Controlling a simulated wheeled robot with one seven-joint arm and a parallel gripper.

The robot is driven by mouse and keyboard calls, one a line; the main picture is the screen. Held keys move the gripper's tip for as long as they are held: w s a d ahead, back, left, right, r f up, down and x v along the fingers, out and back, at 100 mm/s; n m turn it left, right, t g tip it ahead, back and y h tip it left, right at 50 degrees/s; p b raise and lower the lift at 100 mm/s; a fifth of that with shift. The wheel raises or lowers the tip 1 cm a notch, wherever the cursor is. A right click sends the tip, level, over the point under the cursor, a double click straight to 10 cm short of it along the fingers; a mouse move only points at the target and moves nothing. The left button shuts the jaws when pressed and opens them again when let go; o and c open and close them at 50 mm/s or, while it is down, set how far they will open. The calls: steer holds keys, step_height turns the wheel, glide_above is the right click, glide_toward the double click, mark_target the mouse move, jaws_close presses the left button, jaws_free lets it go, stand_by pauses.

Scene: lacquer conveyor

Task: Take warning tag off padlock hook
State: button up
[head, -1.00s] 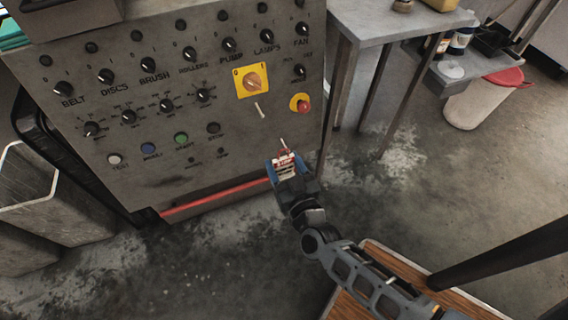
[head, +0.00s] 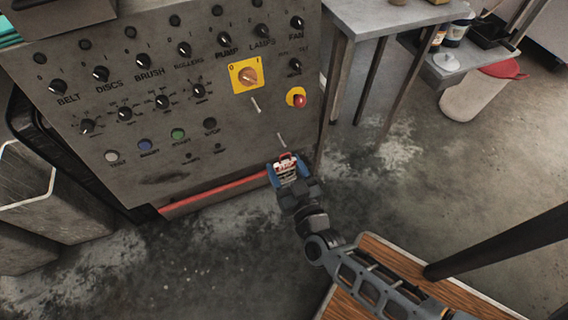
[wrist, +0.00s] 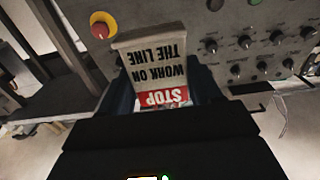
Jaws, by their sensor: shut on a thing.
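The warning tag (head: 287,169) is a small white and red plate. In the wrist view the tag (wrist: 152,65) reads "STOP" and "WORK ON THE LINE" upside down. My gripper (head: 288,174) is shut on it, with a blue finger on each side; it also shows in the wrist view (wrist: 165,95). A thin pale hook (head: 281,139) sticks out of the panel just above the tag. A small gap seems to part them in the head view. A second pale peg (head: 255,104) is below the yellow switch. I cannot tell which one is the padlock hook.
The grey control panel (head: 150,185) stands before me with several knobs, a yellow rotary switch (head: 246,76) and a red emergency button (head: 298,100). A grey table (head: 385,18) is to the right. A pale bin (head: 473,100) with a red rim stands beyond.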

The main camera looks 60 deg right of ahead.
mark_target(283, 169)
steer(key=shift+p+v, duration=0.35)
steer(key=shift+v, duration=2.15)
steer(key=shift+w+r+n+p, duration=0.3)
steer(key=shift+w+r+p, duration=0.05)
steer(key=shift+w, duration=0.1)
steer(key=w+a+r+n+t+y+p, duration=0.1)
steer(key=w+a+r+n+y+p, duration=0.2)
steer(key=w, duration=0.5)
steer(key=w+a+r+n+t+y+p, duration=0.2)
steer(key=w+a+r+n+y+p, duration=0.1)
steer(key=w+a+r+y+p, duration=0.2)
steer(key=w+a+y, duration=0.1)
steer(key=w+y, duration=0.1)
steer(key=shift+w+r, duration=0.3)
steer(key=shift+w, duration=0.1)
steer(key=shift+d, duration=0.15)
